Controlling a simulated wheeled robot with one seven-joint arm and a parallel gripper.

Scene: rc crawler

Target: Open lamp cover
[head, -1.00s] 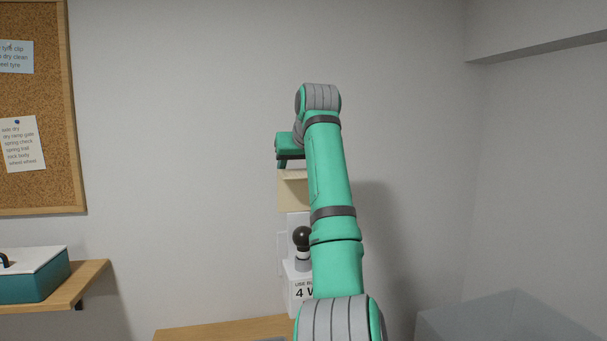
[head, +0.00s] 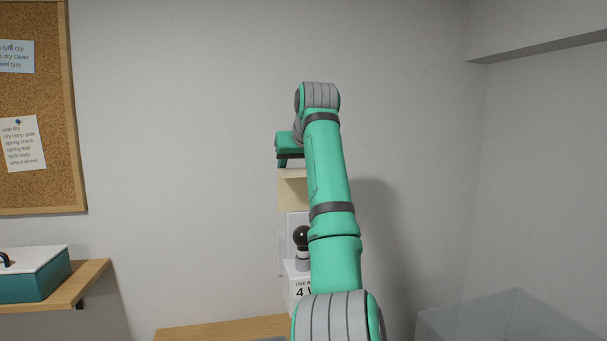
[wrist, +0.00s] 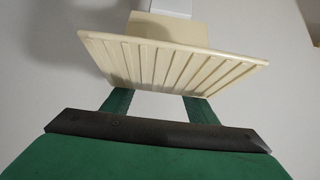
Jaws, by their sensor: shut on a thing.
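The cream lamp cover (head: 292,192) is at the wall, above a dark-topped bulb (head: 301,238) in a white and grey socket (head: 303,263). My arm hides the cover's right side in the head view. In the wrist view the cover's ribbed, slatted panel (wrist: 170,62) spans the upper middle. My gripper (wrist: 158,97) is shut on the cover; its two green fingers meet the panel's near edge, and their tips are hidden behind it. In the head view my gripper (head: 284,162) is just above the cover.
A white box marked "4 W" (head: 299,287) stands below the bulb, partly behind my arm. A wooden surface (head: 220,328) lies below. A shelf (head: 85,284) with a teal box (head: 38,282) is at left, a translucent bin (head: 510,318) at lower right. The wall between is clear.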

